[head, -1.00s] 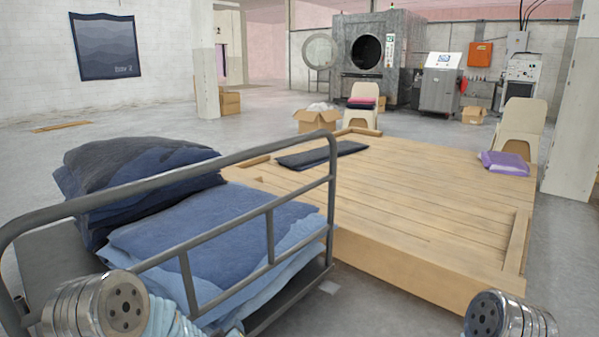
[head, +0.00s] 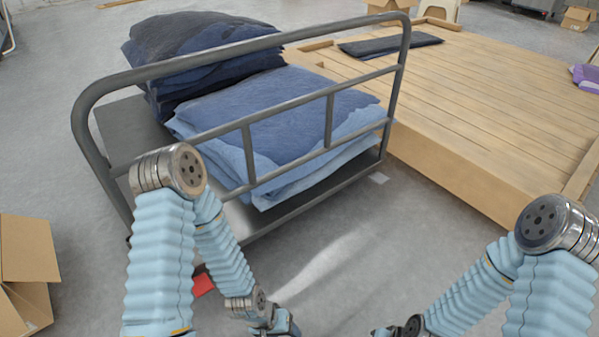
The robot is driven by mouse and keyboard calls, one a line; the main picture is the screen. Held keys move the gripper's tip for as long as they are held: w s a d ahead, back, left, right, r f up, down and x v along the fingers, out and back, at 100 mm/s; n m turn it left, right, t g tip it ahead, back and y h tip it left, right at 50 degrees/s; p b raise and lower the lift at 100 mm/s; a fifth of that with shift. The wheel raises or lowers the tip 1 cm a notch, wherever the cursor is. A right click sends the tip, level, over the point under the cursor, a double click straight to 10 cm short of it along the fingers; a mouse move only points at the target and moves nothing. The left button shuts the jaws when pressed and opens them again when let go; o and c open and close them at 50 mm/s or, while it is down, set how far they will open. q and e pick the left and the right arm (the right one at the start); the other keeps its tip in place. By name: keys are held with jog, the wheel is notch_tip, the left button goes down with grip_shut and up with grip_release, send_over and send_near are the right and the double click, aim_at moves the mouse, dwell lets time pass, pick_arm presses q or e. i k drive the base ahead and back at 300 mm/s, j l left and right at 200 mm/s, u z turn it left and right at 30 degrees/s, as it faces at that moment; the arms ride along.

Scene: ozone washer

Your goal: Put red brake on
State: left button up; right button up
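A small red piece, likely the red brake (head: 203,284), shows low at the near left corner of the grey metal cart (head: 247,150), close to the floor. My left arm partly hides it, and I cannot tell its position. My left arm comes down in front of the cart and bends toward the bottom middle. My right arm reaches down at the lower right, apart from the cart. Both arms run to the bottom edge of the head view, and their fingertips are cut off there.
Dark blue and light blue folded denim (head: 275,125) is stacked on the cart. A wooden platform (head: 480,95) stands to the right behind it. An open cardboard box (head: 28,250) is at the left edge. Bare floor (head: 365,235) lies in front of the cart.

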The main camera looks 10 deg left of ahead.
aim_at(203, 285)
jog(key=k+j+u, duration=0.1)
jog(key=u, duration=0.3)
jog(key=k+j+u, duration=0.1)
jog(key=u, duration=0.25)
jog(key=j+u, duration=0.2)
jog(key=u, duration=0.2)
jog(key=j+z, duration=0.2)
jog(key=z, duration=0.95)
